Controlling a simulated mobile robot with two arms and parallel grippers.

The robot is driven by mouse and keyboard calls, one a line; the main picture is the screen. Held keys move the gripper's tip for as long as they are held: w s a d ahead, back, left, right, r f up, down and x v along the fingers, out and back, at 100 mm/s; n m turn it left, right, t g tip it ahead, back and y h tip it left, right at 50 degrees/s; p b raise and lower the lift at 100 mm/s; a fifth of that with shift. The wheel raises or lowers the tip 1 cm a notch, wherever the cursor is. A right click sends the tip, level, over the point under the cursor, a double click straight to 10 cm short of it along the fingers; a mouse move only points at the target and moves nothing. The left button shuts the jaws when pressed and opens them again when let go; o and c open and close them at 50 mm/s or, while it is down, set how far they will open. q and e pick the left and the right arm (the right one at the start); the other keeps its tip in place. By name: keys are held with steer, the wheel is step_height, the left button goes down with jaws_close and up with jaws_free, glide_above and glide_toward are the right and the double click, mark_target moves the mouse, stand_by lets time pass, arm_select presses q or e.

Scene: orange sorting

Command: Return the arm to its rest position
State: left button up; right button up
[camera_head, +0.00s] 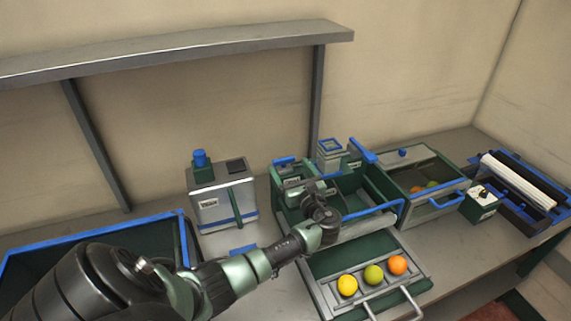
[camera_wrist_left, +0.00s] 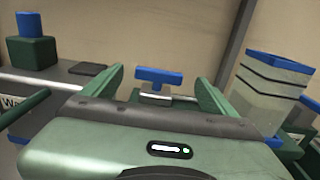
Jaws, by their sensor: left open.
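My left arm (camera_head: 240,272) reaches in from the lower left. Its gripper (camera_head: 303,186) is over the green box at the middle of the bench, pointing toward the wall. In the wrist view the gripper (camera_wrist_left: 158,88) has its two green fingers spread apart with nothing held between them. A blue T-shaped handle (camera_wrist_left: 166,76) shows beyond the fingers; whether anything touches it I cannot tell. My right gripper is out of view.
A tray (camera_head: 318,291) in front holds a yellow, a green and an orange fruit. A lidded bin (camera_head: 436,201) with fruit stands right of the green box. A grey machine (camera_head: 223,203) stands left, near a blue-rimmed crate (camera_head: 98,228). A shelf (camera_head: 180,53) runs above.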

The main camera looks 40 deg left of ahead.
arm_select(q)
steer(key=shift+v, duration=1.2)
